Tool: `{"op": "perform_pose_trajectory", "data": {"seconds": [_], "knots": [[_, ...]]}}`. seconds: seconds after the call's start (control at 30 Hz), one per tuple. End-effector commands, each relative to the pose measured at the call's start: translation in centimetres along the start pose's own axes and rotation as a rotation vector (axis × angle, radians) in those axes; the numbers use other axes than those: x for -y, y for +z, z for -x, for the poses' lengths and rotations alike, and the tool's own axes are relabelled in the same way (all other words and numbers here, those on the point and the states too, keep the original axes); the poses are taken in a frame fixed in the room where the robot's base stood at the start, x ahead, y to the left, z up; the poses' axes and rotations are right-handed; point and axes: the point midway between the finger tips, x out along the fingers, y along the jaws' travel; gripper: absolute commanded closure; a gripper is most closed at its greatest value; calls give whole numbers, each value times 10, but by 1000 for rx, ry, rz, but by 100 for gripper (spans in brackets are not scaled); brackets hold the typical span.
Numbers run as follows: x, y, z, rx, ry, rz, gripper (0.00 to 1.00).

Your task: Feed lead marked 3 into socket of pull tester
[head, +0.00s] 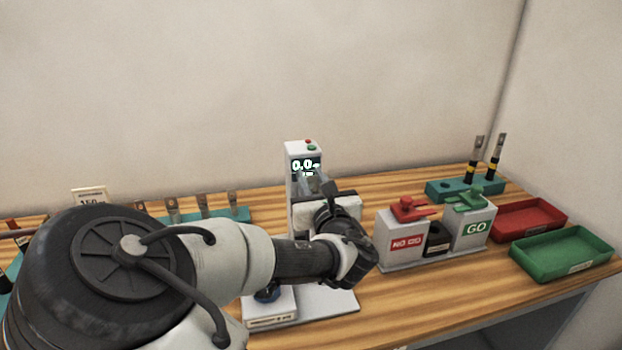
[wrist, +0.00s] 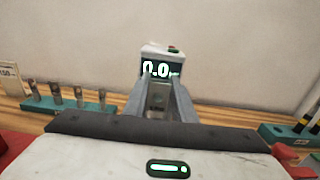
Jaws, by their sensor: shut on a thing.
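In the head view my gripper (head: 313,184) partly covers the tester. The tester's socket is hidden behind my wrist, so contact cannot be told.
A teal rack (head: 236,213) with several lugged leads stands left. Right are the NO GO box (head: 403,244), the GO box (head: 476,229), a red tray (head: 529,220), a green tray (head: 561,254) and another teal rack (head: 437,189) with two leads. A card (head: 91,199) stands at left.

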Motion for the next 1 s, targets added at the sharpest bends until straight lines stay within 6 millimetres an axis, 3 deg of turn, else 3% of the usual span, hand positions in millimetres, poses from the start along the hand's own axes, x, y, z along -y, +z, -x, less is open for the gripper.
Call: {"op": "perform_pose_trajectory", "data": {"seconds": [1.0], "knots": [[0, 36, 0, -1, 0, 0, 100]]}}
